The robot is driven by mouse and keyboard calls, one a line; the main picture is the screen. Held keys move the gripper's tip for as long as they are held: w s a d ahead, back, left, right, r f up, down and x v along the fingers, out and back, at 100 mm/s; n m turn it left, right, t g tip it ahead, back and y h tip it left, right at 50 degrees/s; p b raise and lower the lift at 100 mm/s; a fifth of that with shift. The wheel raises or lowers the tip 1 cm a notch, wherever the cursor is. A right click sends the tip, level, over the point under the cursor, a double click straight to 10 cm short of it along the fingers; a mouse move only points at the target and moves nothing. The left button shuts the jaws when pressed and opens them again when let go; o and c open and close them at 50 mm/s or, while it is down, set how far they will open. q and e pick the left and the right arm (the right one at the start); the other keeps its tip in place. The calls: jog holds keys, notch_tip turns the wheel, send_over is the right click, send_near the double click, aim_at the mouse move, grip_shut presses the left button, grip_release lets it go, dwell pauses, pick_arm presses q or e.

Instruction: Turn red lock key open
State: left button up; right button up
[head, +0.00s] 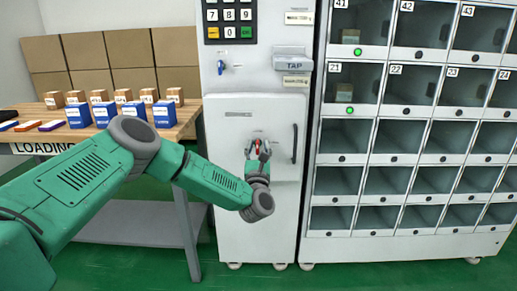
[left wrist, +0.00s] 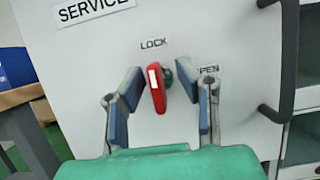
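The red lock key (left wrist: 157,88) sits on the white service door (left wrist: 60,60), below the word LOCK and left of a partly covered label ending in PEN. Its handle hangs nearly upright, with a white stripe on it. In the head view the key (head: 257,143) is a small red spot between the fingers. My left gripper (left wrist: 164,108) is open, one blue-padded finger on each side of the key, with a gap visible on both sides. The left gripper also shows in the head view (head: 258,150) in front of the door. My right gripper is not in view.
A dark vertical door handle (head: 294,144) is right of the key. A keypad (head: 230,20) and a small blue key (head: 222,67) are higher on the cabinet. A locker grid (head: 400,125) stands right. A table (head: 185,115) with boxes stands left.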

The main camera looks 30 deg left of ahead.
pick_arm(q)
jog(key=shift+a, duration=0.1)
jog(key=c, duration=0.7)
jog(key=shift+a+f, duration=0.1)
grip_shut()
